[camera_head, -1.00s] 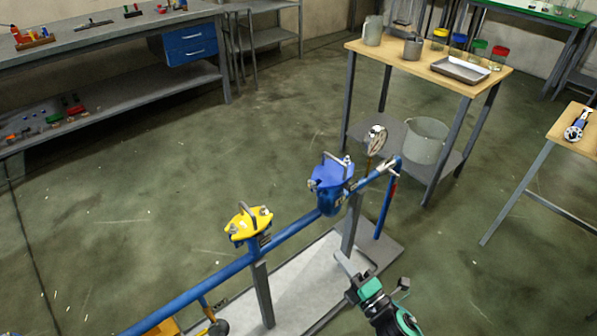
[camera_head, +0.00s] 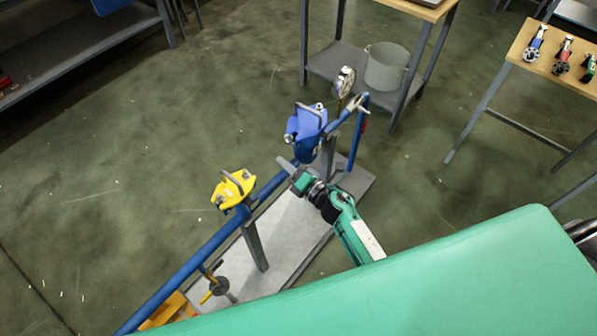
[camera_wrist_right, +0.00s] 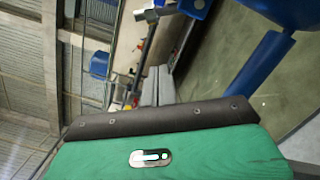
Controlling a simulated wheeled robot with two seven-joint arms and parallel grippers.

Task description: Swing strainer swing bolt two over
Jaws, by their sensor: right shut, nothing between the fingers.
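A blue lidded housing (camera_head: 307,128) and a yellow lidded housing (camera_head: 233,189) sit on a blue pipe (camera_head: 190,268). Each has a bar handle on its lid and small metal bolts at its rim; I cannot tell which bolt is swing bolt two. My right gripper (camera_head: 284,164) is shut and empty, just below the blue housing and close to the pipe; any contact is unclear. In the right wrist view its grey fingers (camera_wrist_right: 153,86) are together, with blue metalwork (camera_wrist_right: 264,62) to the right. My left gripper is out of view.
A round gauge (camera_head: 345,80) stands behind the blue housing. The grey base plate (camera_head: 289,229) lies under the pipe. A wooden table (camera_head: 520,50) with tools is at upper right, and a grey bucket (camera_head: 387,67) stands on a shelf. The floor left of the pipe is clear.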

